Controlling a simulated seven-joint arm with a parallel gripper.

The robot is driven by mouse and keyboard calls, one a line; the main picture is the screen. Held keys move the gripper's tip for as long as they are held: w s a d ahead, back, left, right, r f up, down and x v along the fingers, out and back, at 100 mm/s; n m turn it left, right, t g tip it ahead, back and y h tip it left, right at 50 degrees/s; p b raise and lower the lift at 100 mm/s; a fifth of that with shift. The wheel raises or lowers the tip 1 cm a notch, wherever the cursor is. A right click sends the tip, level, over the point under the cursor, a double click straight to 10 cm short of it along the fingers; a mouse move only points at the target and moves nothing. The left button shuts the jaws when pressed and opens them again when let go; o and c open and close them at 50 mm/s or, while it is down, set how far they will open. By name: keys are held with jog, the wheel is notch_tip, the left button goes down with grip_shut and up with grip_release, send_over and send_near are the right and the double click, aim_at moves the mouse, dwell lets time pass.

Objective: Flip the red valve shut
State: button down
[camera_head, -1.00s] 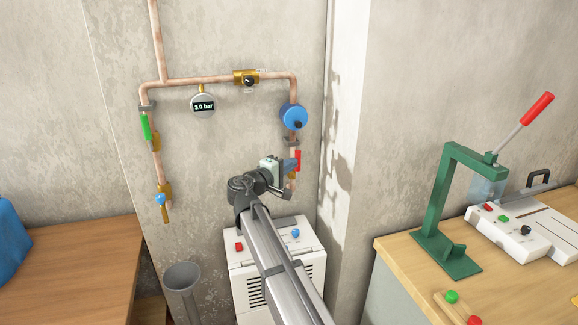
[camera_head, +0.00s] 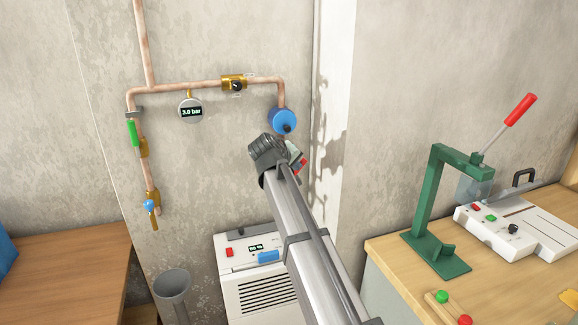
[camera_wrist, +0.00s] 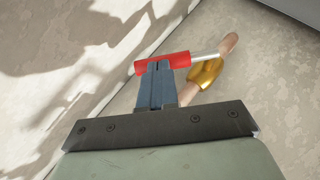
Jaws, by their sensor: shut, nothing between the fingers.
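The red valve handle (camera_wrist: 162,64) shows in the wrist view as a red grip on a pale rod. The rod runs to a brass valve body (camera_wrist: 206,73) on a copper pipe and lies at a slant to the pipe. My gripper (camera_wrist: 154,76) is shut, its blue fingertips right at the red grip; whether they touch it I cannot tell. Nothing is between the fingers. In the head view a small part of the red handle (camera_head: 301,165) shows beside my gripper (camera_head: 296,158); my arm hides the valve body and lower pipe.
A blue round fitting (camera_head: 283,121) sits just above my gripper. A green-handled valve (camera_head: 133,134) and a 3.0 bar gauge (camera_head: 190,110) are left. A white unit (camera_head: 250,290) stands below. A green press (camera_head: 432,205) stands on the right bench.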

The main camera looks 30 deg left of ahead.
jog(key=g+y, duration=0.1)
jog(key=w+d+f+m+g+y, duration=0.1)
jog(key=g, duration=0.1)
jog(key=w+d+f+m+g+y, duration=0.1)
jog(key=shift+w+d, duration=0.25)
jog(key=shift+s+a+f, duration=0.1)
jog(key=shift+f, duration=0.05)
jog(key=shift+s+a+f, duration=0.3)
jog(key=shift+s+a, duration=0.1)
jog(key=shift+s, duration=0.05)
dwell(0.5)
jog(key=w+d+v, duration=0.1)
jog(key=v, duration=1.3)
jog(key=shift+r, duration=0.2)
